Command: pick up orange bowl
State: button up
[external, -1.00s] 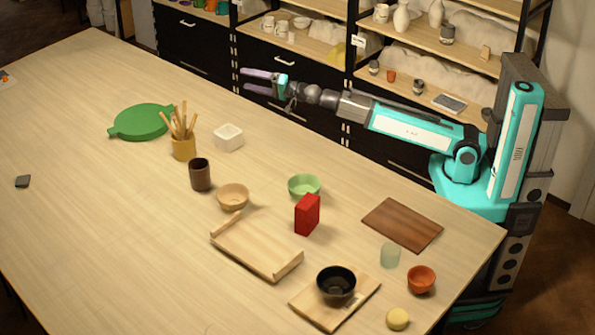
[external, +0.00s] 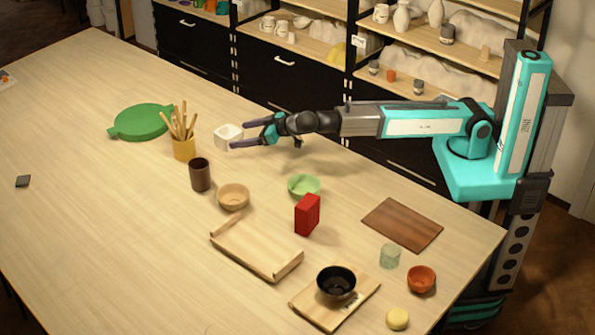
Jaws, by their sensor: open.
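The orange bowl (external: 421,281) stands upright at the right front of the table, beside a pale green glass. My gripper (external: 239,136) is at the far side of the table, well away from the orange bowl. It is open, with its fingers pointing left towards a white square bowl (external: 223,142). One fingertip overlaps the white bowl in this view; I cannot tell whether they touch.
Close to the orange bowl are the green glass (external: 390,257), a yellow ball-like item (external: 397,319), a black bowl (external: 336,283) on a board and a brown board (external: 402,224). A red box (external: 307,214) and green bowl (external: 304,187) stand mid-table. The left table is mostly clear.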

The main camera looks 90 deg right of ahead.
jog(key=s+a+r+n+h+p, duration=0.4)
jog(key=s+a+n, duration=0.3)
jog(key=s+a, duration=0.85)
jog(key=s+a+r+n+h+p, duration=0.2)
jog(key=s+a+r+n+p, duration=0.3)
jog(key=s+a+n, duration=0.95)
jog(key=n+t+y+b, duration=0.3)
jog(key=n+y+b, duration=0.1)
jog(key=n+y, duration=0.25)
send_over(420, 282)
jog(key=w+d, duration=0.5)
jog(key=d, duration=0.4)
notch_tip(420, 282, down, 6)
jog(key=s+a+f+n+y+b, duration=0.1)
jog(key=s+a+n, duration=0.2)
jog(key=s, duration=0.3)
jog(key=s+a+f+n+y+b, duration=0.1)
jog(key=s+a+f+n+y, duration=0.1)
jog(key=s+a+n, duration=0.2)
jog(key=s+a+f+n+y+b, duration=0.1)
jog(key=s+a+f+n, duration=0.1)
jog(key=s+n, duration=0.3)
jog(key=shift+s+a+g+y+b, duration=0.2)
jog(key=shift+s+a, duration=0.25)
jog(key=shift+s, duration=0.25)
jog(key=shift+s+a+g+y+b, duration=0.2)
jog(key=shift+s+a, duration=0.2)
jog(key=shift+s, duration=0.3)
jog(key=shift+w, duration=0.2)
